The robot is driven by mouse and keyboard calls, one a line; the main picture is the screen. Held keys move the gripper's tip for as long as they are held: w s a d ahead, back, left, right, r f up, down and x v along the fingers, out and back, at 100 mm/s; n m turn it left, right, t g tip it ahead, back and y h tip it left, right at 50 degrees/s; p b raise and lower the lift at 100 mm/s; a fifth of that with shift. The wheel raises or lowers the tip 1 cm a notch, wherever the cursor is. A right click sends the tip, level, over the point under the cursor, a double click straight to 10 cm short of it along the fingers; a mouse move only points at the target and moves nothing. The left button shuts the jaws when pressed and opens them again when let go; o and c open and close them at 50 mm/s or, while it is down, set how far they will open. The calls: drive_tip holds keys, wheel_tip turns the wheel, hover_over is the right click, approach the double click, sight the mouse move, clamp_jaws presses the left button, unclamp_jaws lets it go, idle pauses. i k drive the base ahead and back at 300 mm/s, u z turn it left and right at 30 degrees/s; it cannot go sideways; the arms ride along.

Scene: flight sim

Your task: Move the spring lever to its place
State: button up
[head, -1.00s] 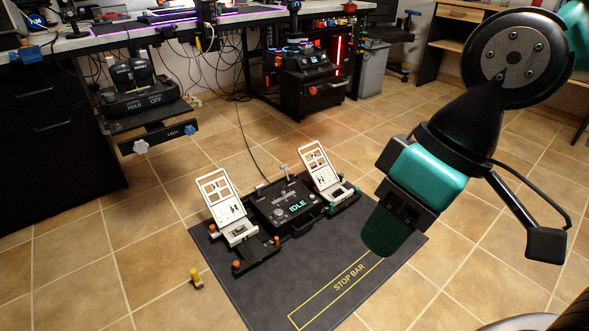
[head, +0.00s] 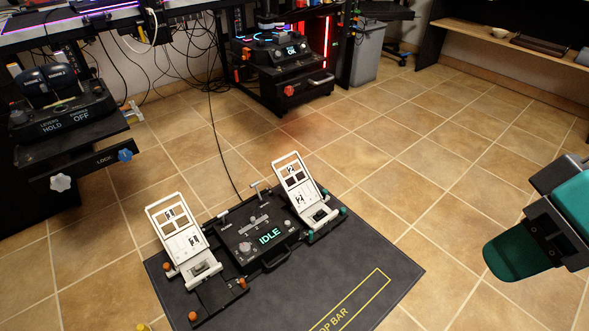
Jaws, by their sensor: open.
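The pedal unit (head: 232,232) stands on a dark mat, with a lit IDLE display (head: 270,236). A small T-shaped lever (head: 256,188) stands upright at the back edge of its box, and a slotted panel with small knobs (head: 252,224) is on top. I cannot tell for sure which of these is the spring lever. White pedals (head: 177,230) and (head: 296,180) stand tilted on either side. My gripper (head: 508,258), dark and teal, is open at the right, over the tiles and well apart from the unit. Its fingertips are poorly seen.
The mat (head: 395,265) has a yellow STOP BAR outline at its front right. A lever console (head: 62,105) marked HOLD and OFF sits at the left. A black cabinet (head: 290,85) stands at the back. Tiles between mat and gripper are clear. A cable runs behind the unit.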

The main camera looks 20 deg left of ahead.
sight(253, 185)
drive_tip(key=z, duration=0.05)
drive_tip(key=i, duration=0.75)
drive_tip(key=u, duration=0.95)
drive_tip(key=i, duration=0.6)
drive_tip(key=u, duration=0.55)
